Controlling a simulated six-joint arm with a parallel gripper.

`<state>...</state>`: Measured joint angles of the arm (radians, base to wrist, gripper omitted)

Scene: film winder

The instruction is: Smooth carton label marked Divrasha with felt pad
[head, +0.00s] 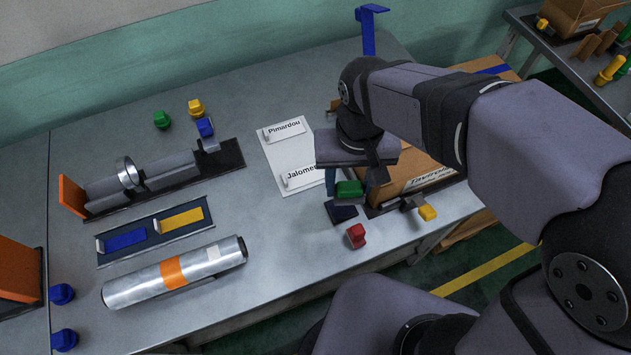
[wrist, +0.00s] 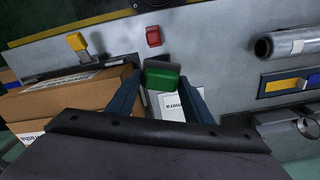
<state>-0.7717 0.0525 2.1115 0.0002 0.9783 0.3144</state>
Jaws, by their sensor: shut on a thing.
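My gripper (head: 350,183) is shut on a green block (head: 349,188), which may be the felt pad or its handle. The block also shows between the fingers in the wrist view (wrist: 160,78). It is above or beside a small dark pad or rest (head: 343,212) near the table's front edge; I cannot tell whether they touch. A brown carton (head: 405,173) right of my gripper has a white label (head: 430,180) reading something like "Tavirolla". In the wrist view, another carton face (wrist: 70,118) has a partly cut-off label (wrist: 28,138) ending like "asha". My arm hides much of the cartons.
A white sheet (head: 290,150) has labels "Pimardou" and "Jalome...". A red block (head: 356,235) and a yellow block (head: 427,213) are near the front edge. A silver roll (head: 130,290), a blue-and-yellow tray (head: 155,231) and a winder (head: 150,178) stand left. A blue post (head: 369,35) rises behind.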

